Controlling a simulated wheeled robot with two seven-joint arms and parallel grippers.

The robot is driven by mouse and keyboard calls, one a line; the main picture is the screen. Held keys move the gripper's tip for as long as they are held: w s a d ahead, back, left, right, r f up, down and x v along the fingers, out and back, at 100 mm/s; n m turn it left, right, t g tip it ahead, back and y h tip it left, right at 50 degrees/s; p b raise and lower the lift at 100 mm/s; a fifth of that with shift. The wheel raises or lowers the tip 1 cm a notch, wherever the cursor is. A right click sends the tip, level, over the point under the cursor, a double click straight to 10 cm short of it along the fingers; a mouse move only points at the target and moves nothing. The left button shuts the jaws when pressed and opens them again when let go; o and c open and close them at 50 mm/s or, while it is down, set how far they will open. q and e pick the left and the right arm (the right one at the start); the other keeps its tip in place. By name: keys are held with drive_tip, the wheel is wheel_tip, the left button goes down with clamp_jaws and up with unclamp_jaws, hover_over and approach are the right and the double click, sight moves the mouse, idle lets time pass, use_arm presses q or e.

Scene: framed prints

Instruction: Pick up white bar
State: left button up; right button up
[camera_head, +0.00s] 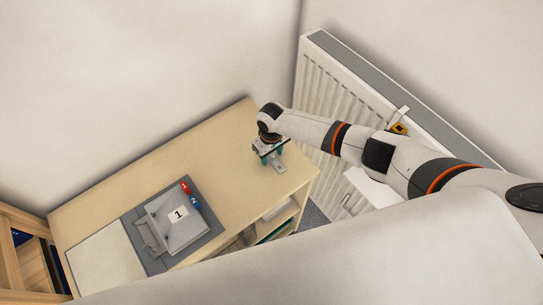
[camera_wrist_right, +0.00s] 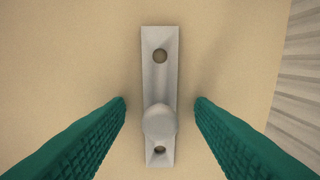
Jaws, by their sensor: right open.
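The white bar (camera_head: 278,164) lies on the wooden tabletop near its right end in the head view. In the right wrist view the white bar (camera_wrist_right: 160,80) is a long light-grey plate with a round hole near each end and a round knob towards the lower end. My right gripper (camera_head: 271,157) is above the bar and covers part of it in the head view. Its green fingers show in the right wrist view (camera_wrist_right: 160,108), open, one on each side of the bar and apart from it. My left gripper is not in view.
The wooden cabinet (camera_head: 120,185) has open shelves below its top. A grey box marked 1 (camera_head: 180,232) sits on a grey mat at the left, beside red and blue pieces (camera_head: 190,194). A white radiator (camera_head: 325,100) stands close on the right. The tabletop's middle is clear.

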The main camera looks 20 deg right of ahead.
drive_tip(key=c, duration=1.1)
drive_tip(key=shift+o, duration=0.2)
